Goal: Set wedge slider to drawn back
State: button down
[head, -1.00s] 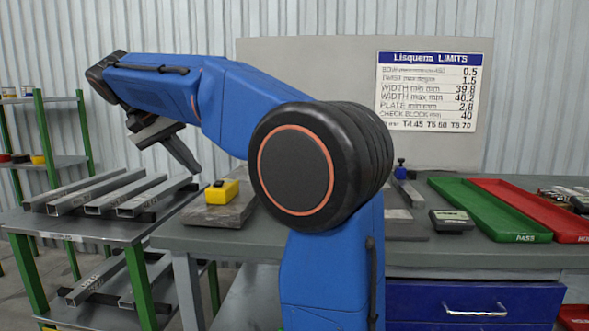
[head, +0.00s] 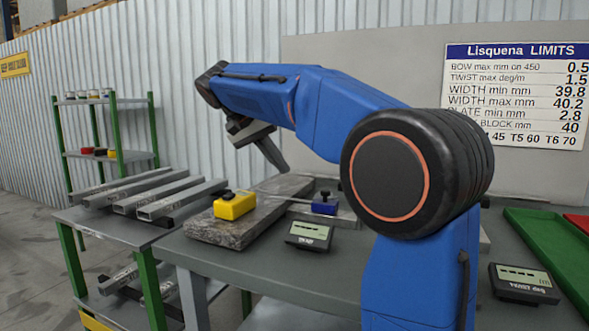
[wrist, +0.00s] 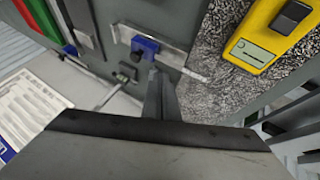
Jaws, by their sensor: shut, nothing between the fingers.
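A blue block with a black knob, which looks like the wedge slider (head: 324,204), sits on a flat grey metal base on the bench, right of the granite slab. It also shows in the wrist view (wrist: 146,45), on a pale metal strip whose narrow end reaches the slab's edge. My gripper (head: 282,168) is above the far part of the slab, up and left of the slider, apart from it as far as I can tell. In the wrist view its fingers (wrist: 158,78) are together and empty, pointing near the blue block.
The yellow gauge (head: 235,205) lies on the granite slab (head: 215,230). A grey display box (head: 309,236) stands in front of the slider, another (head: 522,284) at right. Steel bars (head: 180,197) lie on the left rack. A green tray (head: 550,245) is at right.

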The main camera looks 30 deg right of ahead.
aim_at(332, 205)
jog(key=x, duration=0.8)
jog(key=shift+s+d+f, duration=0.1)
jog(key=shift+d+f, duration=0.1)
jog(key=shift+d, duration=0.15)
jog(key=shift+s+d+r, duration=0.1)
jog(key=shift+s+d, duration=0.65)
jog(key=shift+d, duration=0.05)
jog(key=shift+s+d, duration=0.4)
jog(key=shift+d, duration=0.15)
jog(key=shift+s+d, duration=0.1)
jog(key=s+d, duration=0.2)
jog(key=s, duration=0.1)
jog(key=s+d, duration=0.1)
jog(key=s, duration=0.1)
jog(key=shift+d, duration=0.4)
jog(key=shift+s, duration=0.1)
